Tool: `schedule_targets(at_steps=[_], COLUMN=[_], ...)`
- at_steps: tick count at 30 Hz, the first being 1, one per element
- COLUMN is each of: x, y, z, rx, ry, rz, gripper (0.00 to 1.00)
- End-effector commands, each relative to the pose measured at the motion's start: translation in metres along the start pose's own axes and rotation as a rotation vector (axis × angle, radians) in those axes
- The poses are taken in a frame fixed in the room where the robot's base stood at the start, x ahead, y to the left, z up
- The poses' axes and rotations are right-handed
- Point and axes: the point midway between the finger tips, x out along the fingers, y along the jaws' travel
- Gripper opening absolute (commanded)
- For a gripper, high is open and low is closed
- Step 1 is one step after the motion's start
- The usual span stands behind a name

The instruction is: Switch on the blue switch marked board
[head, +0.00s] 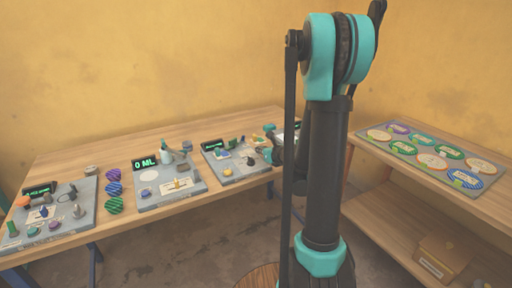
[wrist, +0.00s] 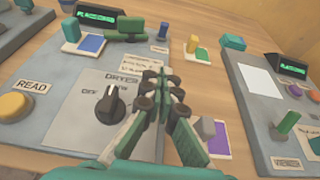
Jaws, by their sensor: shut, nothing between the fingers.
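A small blue upright piece (wrist: 163,31), which looks like a switch, stands at the far right of the grey panel in the wrist view. A small label lies beside it, too small to read, so I cannot confirm the marking "board" or whether it is on. My gripper (wrist: 155,80) is shut and empty, over the right part of this panel, nearer the camera than the blue piece and apart from it. In the head view my gripper (head: 264,156) is at the right side of the third panel (head: 229,176), and the blue piece cannot be picked out.
The panel holds a black dryer knob (wrist: 110,104) left of my gripper, a yellow READ button (wrist: 15,106), and a green piece (wrist: 126,29). A second table (head: 362,141) holds a plate board.

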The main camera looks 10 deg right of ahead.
Motion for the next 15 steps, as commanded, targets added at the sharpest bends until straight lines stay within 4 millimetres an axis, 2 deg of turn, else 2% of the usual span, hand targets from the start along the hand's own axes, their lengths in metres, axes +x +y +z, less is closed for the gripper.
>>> schedule_targets(at_steps=[14,15], x=[0.087,0.092], y=[0.001,0.001], z=[0.0,0.005], rx=[-0.001,0.0], ry=[0.0,-0.001], rz=[0.002,0.001], gripper=[0.0,0.0])
